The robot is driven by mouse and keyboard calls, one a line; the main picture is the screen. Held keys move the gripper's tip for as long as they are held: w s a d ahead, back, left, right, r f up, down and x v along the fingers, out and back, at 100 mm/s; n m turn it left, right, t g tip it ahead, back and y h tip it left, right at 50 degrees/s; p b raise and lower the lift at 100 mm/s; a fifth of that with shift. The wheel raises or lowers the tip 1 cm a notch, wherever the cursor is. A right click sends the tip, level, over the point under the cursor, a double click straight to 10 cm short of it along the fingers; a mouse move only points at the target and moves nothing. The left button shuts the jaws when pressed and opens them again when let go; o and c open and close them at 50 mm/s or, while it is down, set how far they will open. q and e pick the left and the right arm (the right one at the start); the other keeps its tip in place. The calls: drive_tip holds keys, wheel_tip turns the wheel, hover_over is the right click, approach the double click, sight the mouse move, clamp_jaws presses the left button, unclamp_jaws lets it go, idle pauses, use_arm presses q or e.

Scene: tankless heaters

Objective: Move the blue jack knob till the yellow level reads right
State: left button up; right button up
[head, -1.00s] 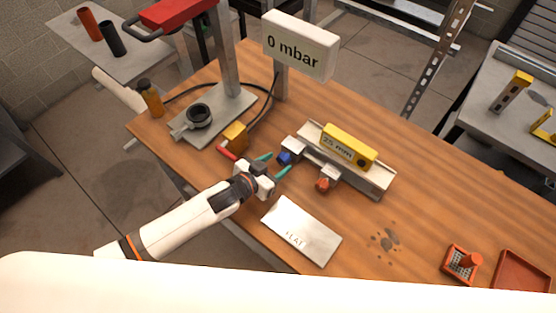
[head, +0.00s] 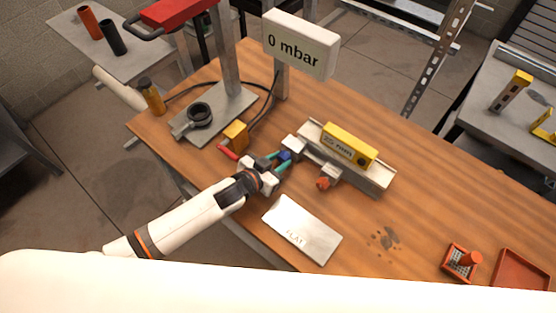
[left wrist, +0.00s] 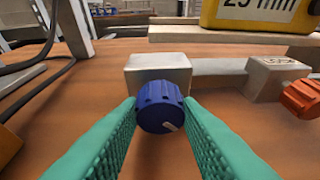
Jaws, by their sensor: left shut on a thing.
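The blue jack knob (left wrist: 160,106) sits on the front of a grey block at the left end of the levelling jig; it also shows in the head view (head: 285,155). A white pointer mark on it points to the lower right. My left gripper (head: 280,163) has its teal fingers on either side of the knob, shut on it; they also show in the left wrist view (left wrist: 160,115). The yellow level (head: 349,146), marked "25 mm", lies on the grey rail (head: 376,180). Its reading is too small to tell. My right gripper is not in view.
An orange knob (head: 323,184) is on the jig's front, right of the blue one. A plate marked "FLAT" (head: 301,230) lies in front. A yellow block with a red lever (head: 235,136) stands left. A sign (head: 300,44) reads "0 mbar".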

use_arm(q)
drive_tip(key=shift+s+d+m+t+y, duration=0.15)
drive_tip(key=shift+m+t+y, duration=0.35)
drive_tip(key=shift+m, duration=0.5)
drive_tip(key=shift+d+f+m+t+y+b, duration=0.1)
drive_tip(key=shift+m+t+y+b, duration=0.4)
drive_tip(key=shift+m+y+b, duration=0.5)
drive_tip(key=shift+m, duration=0.3)
drive_tip(key=o, duration=1)
drive_tip(key=shift+h, duration=0.3)
